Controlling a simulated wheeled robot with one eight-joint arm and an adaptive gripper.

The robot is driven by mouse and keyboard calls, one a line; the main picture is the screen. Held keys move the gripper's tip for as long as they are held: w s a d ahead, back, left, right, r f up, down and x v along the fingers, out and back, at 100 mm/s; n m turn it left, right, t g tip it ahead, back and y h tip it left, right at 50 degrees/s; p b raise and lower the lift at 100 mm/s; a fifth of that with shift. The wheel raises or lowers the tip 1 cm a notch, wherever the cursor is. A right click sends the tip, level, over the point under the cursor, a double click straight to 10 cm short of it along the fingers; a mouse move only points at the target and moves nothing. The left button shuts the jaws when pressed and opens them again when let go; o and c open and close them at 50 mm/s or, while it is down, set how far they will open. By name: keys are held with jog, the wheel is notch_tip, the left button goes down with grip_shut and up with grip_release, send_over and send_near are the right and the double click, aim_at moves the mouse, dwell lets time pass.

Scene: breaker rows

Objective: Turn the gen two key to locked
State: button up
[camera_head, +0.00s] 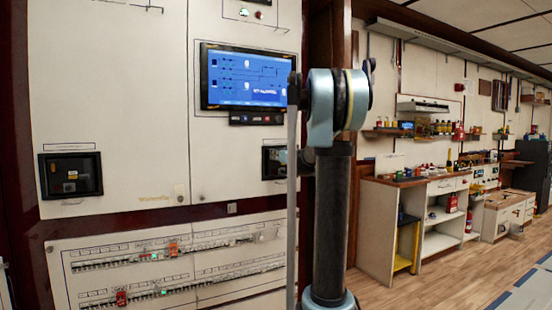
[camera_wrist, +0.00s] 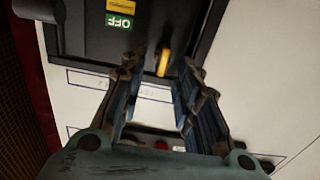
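In the wrist view, my gripper (camera_wrist: 160,78) is open, its two dark fingers pointing at a black breaker unit (camera_wrist: 150,28) set in a pale panel. A small yellow-orange piece (camera_wrist: 163,62), which looks like the key, sits near the unit's edge. It lies between my fingertips in the picture, with a gap on the left; I cannot tell whether the right finger touches it. A green OFF sign (camera_wrist: 120,21) shows upside down on the unit. A label strip (camera_wrist: 90,80) beside the unit is too blurred to read surely. My gripper is hidden in the head view.
In the head view, a breaker unit (camera_head: 70,176) is at left and another (camera_head: 274,163) is partly behind my arm. A blue screen (camera_head: 246,77) is above. Rows of small breakers (camera_head: 150,257) run below. A workbench (camera_head: 430,185) stands right, beyond open floor.

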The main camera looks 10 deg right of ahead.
jog(key=shift+x, duration=0.9)
grip_shut()
jog(key=shift+m, duration=0.3)
jog(key=shift+w+d+f+m, duration=0.1)
jog(key=shift+d+f+m, duration=0.15)
jog(key=shift+m, duration=2.6)
jog(key=shift+s+d+f+m, duration=0.1)
jog(key=shift+d+f+m, duration=0.1)
jog(key=shift+m, duration=2.7)
jog(key=shift+w+d+f+m, duration=0.1)
jog(key=shift+d+f+m, duration=0.15)
jog(key=shift+m, duration=2.6)
